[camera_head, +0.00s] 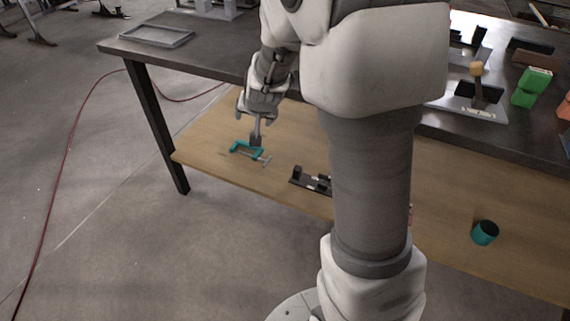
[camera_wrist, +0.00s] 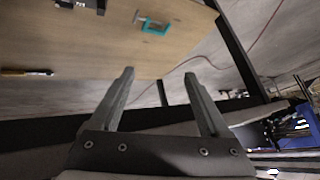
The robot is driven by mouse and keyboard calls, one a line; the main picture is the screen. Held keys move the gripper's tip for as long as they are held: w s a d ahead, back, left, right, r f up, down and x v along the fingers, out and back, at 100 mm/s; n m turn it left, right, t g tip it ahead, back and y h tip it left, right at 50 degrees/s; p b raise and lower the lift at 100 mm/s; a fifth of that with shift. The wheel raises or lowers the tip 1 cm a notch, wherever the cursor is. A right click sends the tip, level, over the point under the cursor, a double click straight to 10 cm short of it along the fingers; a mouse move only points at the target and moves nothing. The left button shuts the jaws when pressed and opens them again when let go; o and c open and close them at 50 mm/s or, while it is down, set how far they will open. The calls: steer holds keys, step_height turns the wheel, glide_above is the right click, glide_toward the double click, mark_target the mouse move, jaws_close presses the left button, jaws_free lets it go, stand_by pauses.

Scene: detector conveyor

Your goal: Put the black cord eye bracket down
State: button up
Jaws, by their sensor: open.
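My gripper (camera_wrist: 160,73) is open, with nothing visible between its two grey fingers in the wrist view. In the head view my gripper (camera_head: 256,140) hangs over the wooden lower shelf, just above a teal clamp (camera_head: 240,147). A black piece with upright blocks (camera_head: 311,180), perhaps the cord eye bracket, lies on the shelf to the right of the clamp, apart from my gripper. My arm hides its right side. A black piece also shows at the top edge of the wrist view (camera_wrist: 82,4), partly cut off.
The dark tabletop (camera_head: 215,62) overhangs the wooden shelf (camera_head: 205,135). A teal cup (camera_head: 485,232) stands on the shelf at right. A grey frame (camera_head: 155,36) lies on the tabletop. A blue bin of tools (camera_wrist: 300,130) shows in the wrist view. Bare shelf surrounds the clamp.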

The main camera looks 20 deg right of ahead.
steer(key=s+a+r+n, duration=0.1)
steer(key=s+r, duration=0.3)
steer(key=s, duration=0.5)
steer(key=s+a+r+n+g, duration=0.1)
steer(key=s+r+n, duration=0.2)
steer(key=s, duration=0.7)
steer(key=s+a+r+n+g, duration=0.1)
steer(key=s+r, duration=0.4)
steer(key=s, duration=0.5)
steer(key=shift+a+r+n+y, duration=0.25)
steer(key=shift+a+n+y, duration=0.05)
steer(key=shift+a+n, duration=0.25)
